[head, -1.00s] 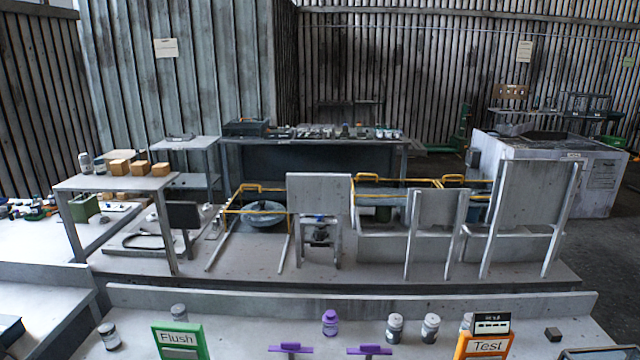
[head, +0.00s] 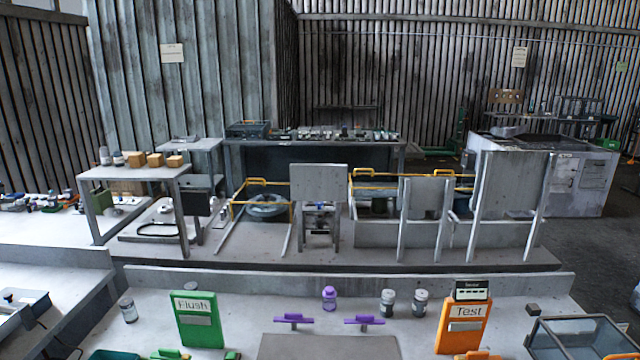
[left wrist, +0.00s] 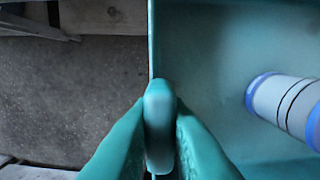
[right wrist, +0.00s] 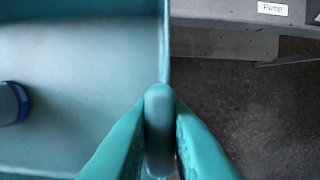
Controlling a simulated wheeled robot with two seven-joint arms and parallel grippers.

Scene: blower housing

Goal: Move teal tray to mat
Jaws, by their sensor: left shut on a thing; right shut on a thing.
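The teal tray (left wrist: 210,45) shows in the left wrist view, with its wall running up the middle. My left gripper (left wrist: 160,105) is shut on that wall. A white cylinder with blue bands (left wrist: 285,103) lies inside the tray. The right wrist view shows the opposite part of the tray (right wrist: 85,75), where my right gripper (right wrist: 159,105) is shut on the wall. A blue end of an object (right wrist: 14,103) shows in the tray there. A flat grey panel (head: 328,347), which looks like the mat, lies at the bottom middle of the head view. The head view shows neither gripper.
On the bench around the grey panel stand a green Flush sign (head: 198,320), an orange Test sign (head: 463,325), two purple handles (head: 365,320) and several small bottles. A clear-sided box (head: 578,338) is at right. Dark floor shows outside the tray in both wrist views.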

